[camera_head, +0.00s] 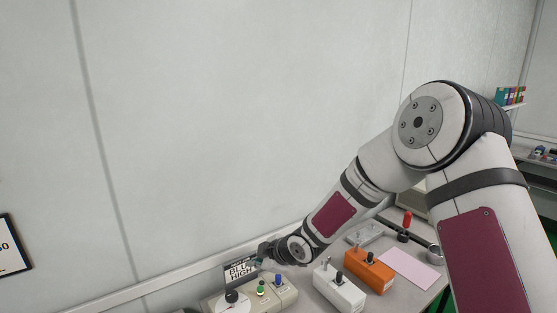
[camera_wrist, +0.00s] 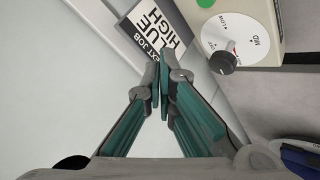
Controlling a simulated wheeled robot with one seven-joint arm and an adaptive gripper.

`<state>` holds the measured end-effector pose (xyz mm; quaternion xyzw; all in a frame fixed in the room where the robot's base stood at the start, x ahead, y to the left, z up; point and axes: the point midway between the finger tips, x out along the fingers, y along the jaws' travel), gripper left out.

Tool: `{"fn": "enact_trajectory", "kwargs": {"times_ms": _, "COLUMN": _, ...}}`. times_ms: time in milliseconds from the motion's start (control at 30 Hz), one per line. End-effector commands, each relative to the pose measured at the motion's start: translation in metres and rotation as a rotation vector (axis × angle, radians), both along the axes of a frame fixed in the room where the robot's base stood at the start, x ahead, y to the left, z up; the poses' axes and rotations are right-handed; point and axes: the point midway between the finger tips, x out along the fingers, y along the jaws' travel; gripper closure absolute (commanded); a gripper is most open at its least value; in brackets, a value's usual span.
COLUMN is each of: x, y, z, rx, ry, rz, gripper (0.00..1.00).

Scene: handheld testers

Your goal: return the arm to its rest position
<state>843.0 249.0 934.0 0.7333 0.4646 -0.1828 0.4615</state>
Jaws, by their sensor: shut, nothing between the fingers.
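My arm reaches across the head view from the right and down to the workbench. My gripper (camera_wrist: 163,85) is shut and empty in the wrist view, its green fingers meeting at the tips. Its tips overlap a card (camera_wrist: 150,30) reading "NEXT JOB BLUE HIGH" in that view; I cannot tell whether they touch it. In the head view the gripper end (camera_head: 268,250) is small and dark, just above the card (camera_head: 240,271) and behind the testers.
A beige tester (camera_head: 286,293) with a dial stands below the gripper. A white tester (camera_head: 340,291) and an orange tester (camera_head: 368,269) stand to its right. A pink sheet (camera_head: 410,268) lies farther right. The pale wall (camera_head: 230,120) rises close behind the bench.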

Motion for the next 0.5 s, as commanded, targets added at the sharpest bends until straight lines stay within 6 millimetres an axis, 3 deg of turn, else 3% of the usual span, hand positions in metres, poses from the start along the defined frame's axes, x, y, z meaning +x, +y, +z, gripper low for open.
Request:
{"fn": "enact_trajectory", "kwargs": {"times_ms": 133, "x": 0.000, "y": 0.000, "z": 0.000, "rx": 0.000, "ry": 0.000, "rz": 0.000, "gripper": 1.00}}
{"fn": "enact_trajectory", "kwargs": {"times_ms": 233, "x": -0.001, "y": -0.012, "z": 0.014, "rx": -0.023, "ry": 0.006, "rz": -0.034, "gripper": 1.00}}
{"fn": "enact_trajectory", "kwargs": {"times_ms": 500, "x": -0.028, "y": -0.091, "z": 0.090, "rx": -0.130, "ry": 0.079, "rz": -0.301, "gripper": 1.00}}
